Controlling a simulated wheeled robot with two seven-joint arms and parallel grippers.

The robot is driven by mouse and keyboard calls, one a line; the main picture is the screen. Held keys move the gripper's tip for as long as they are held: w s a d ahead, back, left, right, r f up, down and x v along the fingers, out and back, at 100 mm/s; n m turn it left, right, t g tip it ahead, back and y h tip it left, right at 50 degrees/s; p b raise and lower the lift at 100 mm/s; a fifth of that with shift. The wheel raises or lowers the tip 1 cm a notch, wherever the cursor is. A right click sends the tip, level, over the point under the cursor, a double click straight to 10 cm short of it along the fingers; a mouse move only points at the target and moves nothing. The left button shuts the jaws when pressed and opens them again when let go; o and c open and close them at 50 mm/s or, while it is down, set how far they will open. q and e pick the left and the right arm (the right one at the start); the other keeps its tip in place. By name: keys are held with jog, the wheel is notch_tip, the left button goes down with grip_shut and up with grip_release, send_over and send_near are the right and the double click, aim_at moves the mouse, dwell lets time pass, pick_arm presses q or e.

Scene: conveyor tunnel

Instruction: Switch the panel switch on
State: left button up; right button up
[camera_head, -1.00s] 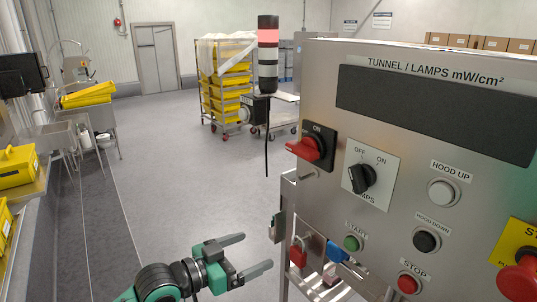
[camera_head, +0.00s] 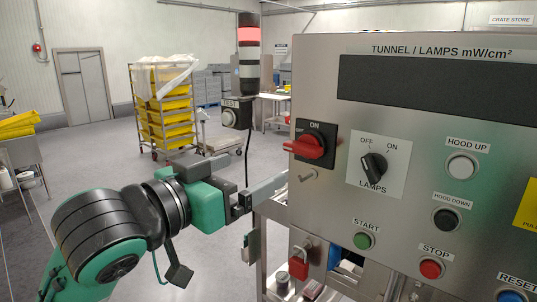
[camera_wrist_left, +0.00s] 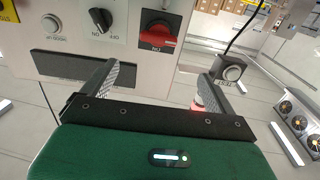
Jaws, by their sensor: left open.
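The steel control panel (camera_head: 420,215) fills the right of the head view. It carries a red rotary switch (camera_head: 310,146) on a black plate marked ON at the top; its handle lies roughly sideways. To its right is the black LAMPS knob (camera_head: 374,165), turned toward OFF. My left gripper (camera_head: 250,168) is open and empty, just left of the panel near the red switch's height, with no contact visible. In the left wrist view, the red switch (camera_wrist_left: 158,38) and LAMPS knob (camera_wrist_left: 100,18) appear upside down beyond the open fingers (camera_wrist_left: 160,76). My right gripper is out of view.
A signal tower (camera_head: 249,60) and a small black box with a round button (camera_head: 234,113) stand left of the panel. A red padlock (camera_head: 299,264) hangs below. START (camera_head: 363,241) and STOP (camera_head: 431,269) buttons sit lower. A yellow crate rack (camera_head: 165,110) stands farther back.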

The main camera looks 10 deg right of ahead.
aim_at(298, 147)
pick_arm(q)
jog(key=p+x, duration=0.1)
jog(key=x, duration=0.5)
jog(key=p+x, duration=0.2)
jog(key=x, duration=0.5)
jog(key=shift+s+r, duration=0.2)
jog(key=shift+w+d+p, duration=0.3)
jog(key=shift+d, duration=0.1)
jog(key=shift+f, duration=0.1)
jog(key=c, duration=1)
